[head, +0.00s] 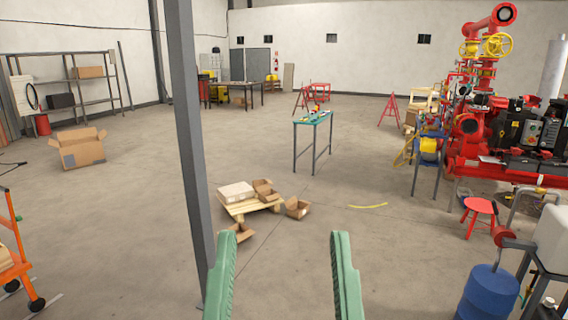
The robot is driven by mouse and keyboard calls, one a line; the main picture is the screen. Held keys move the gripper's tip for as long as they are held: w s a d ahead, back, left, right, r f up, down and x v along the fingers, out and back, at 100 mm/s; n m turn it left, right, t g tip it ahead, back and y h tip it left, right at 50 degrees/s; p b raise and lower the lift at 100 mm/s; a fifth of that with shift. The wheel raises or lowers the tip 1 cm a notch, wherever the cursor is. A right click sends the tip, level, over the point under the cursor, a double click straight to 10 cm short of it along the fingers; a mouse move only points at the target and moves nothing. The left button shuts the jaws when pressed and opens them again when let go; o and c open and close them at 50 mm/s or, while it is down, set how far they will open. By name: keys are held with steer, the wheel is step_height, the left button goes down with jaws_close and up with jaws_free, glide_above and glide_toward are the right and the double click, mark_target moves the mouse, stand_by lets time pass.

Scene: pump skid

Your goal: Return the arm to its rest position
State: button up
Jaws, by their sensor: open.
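My gripper (284,270) shows at the bottom middle of the head view as two green fingers. The fingers stand upright and well apart, with only floor seen between them. It is open and holds nothing. The rest of my arm is out of the frame.
A grey post (187,130) stands just left of my gripper. A pallet (250,207) with boxes lies ahead, and a green-topped table (313,119) stands beyond. The red pump skid (500,168), a red stool (480,206) and a blue drum (488,293) are at right. Mid-floor is mostly clear.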

step_height(320, 180, up, 22)
steer(key=p, duration=1.8)
steer(key=shift+a, duration=0.15)
